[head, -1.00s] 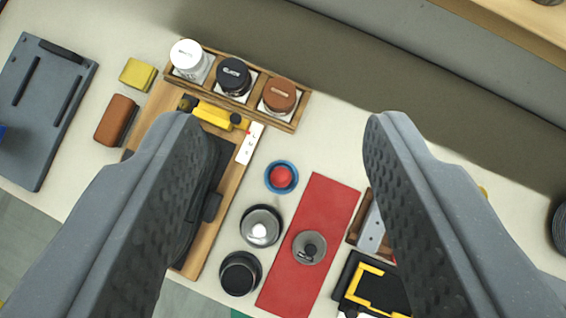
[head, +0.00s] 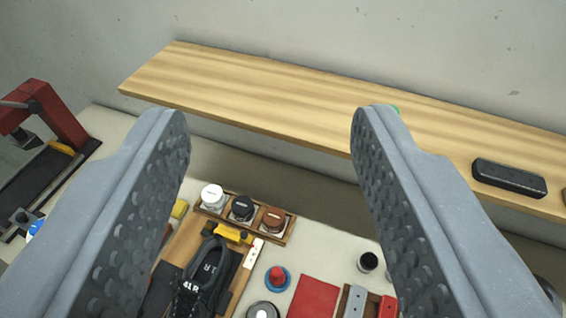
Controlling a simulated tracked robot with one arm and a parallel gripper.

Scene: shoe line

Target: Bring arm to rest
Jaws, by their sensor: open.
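My gripper (head: 270,125) is open, its two grey dimpled fingers wide apart with nothing between them. It is raised above the bench, and the wooden shelf (head: 250,85) shows behind the fingers. On the bench below lies a wooden board (head: 183,240) with a black shoe (head: 205,280) on it, partly cut off by the lower edge. A wooden rack (head: 284,236) beyond the board holds a white, a black and a brown jar. My left finger hides part of the bench on that side.
A red and black press (head: 50,115) stands at the left. A black box (head: 509,177) lies on the shelf at the right. A red mat (head: 313,297), a blue dish (head: 277,281) and a dark cup (head: 368,262) are on the bench. The wall above the shelf is bare.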

